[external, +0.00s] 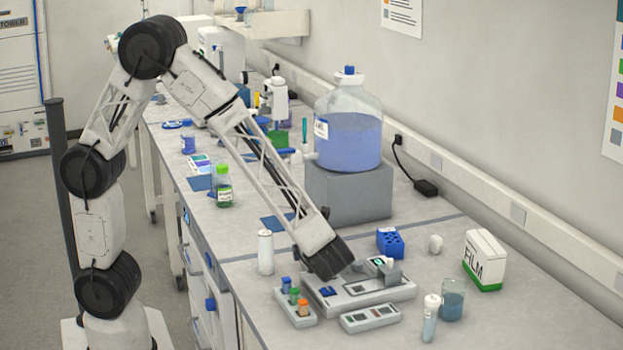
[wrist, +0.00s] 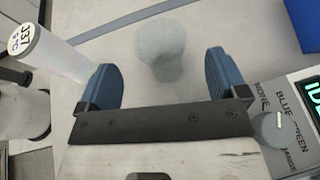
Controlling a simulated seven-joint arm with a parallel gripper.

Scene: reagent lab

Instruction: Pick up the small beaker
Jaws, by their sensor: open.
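In the wrist view, my gripper (wrist: 160,72) is open, with its two blue fingers spread apart. A small pale grey, rounded vessel (wrist: 165,50) stands on the bench ahead, between the lines of the fingers, with no visible contact. Its blurred outline does not show clearly whether it is the small beaker. The arm seems to hide it in the external view, where my fingers are also hidden behind the dark wrist joint.
A white labelled cylinder (wrist: 48,52) stands close to my left finger. A grey instrument (wrist: 290,120) with a dial lies close on the right. A blue rack (external: 390,243), a capped tube (external: 430,318) and a film box (external: 485,260) stand further right.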

